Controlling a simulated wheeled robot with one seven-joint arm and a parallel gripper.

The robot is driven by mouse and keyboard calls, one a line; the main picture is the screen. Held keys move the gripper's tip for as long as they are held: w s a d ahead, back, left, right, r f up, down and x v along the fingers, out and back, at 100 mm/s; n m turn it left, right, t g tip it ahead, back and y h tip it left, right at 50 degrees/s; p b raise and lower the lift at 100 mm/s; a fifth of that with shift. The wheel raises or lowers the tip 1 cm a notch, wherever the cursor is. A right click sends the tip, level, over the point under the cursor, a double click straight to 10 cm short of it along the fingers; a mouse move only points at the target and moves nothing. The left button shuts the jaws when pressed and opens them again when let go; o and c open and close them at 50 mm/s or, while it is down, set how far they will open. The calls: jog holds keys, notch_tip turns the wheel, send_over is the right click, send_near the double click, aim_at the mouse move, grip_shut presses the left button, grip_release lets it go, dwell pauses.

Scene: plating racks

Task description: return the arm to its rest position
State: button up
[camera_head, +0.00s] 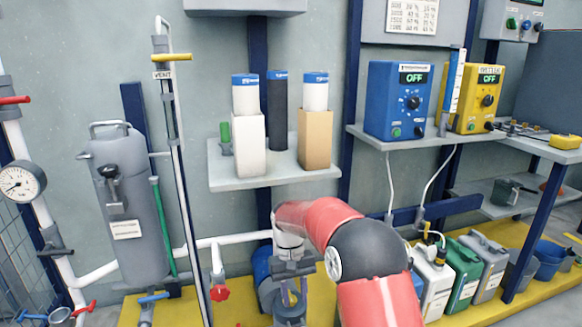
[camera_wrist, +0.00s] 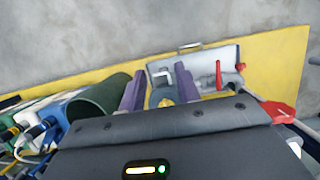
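My gripper (camera_head: 290,298) hangs low in front of the wall, below the shelf, at the end of my red and black arm, pointing down. In the wrist view its two purple fingers (camera_wrist: 160,88) stand apart with a gap between them. A round blue and yellow thing shows in that gap, beyond the fingers; I see no object gripped. The lower end of the gripper is small and dark in the head view.
A shelf (camera_head: 270,176) with filter cartridges is above my gripper. A grey tank (camera_head: 128,210) and pipes stand left, with a red valve (camera_head: 219,293) close by. Several jugs (camera_head: 433,280) stand right of my arm. A bench (camera_head: 545,148) is at far right.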

jog(key=s+d+r+m+t, duration=0.1)
jog(key=s+d+r+t, duration=0.1)
jog(key=s+d+r, duration=0.35)
jog(key=s+d+r+t, duration=0.2)
jog(key=s+d+r, duration=0.1)
jog(key=s+r, duration=0.55)
jog(key=s+d+m+t, duration=0.1)
jog(key=s+d+t, duration=0.1)
jog(key=s, duration=0.5)
jog(key=s+d+r+m+t+y, duration=0.1)
jog(key=s+d, duration=0.3)
jog(key=s, duration=0.4)
jog(key=shift+r+t, duration=0.2)
jog(key=shift+t, duration=0.6)
jog(key=shift+c, duration=0.2)
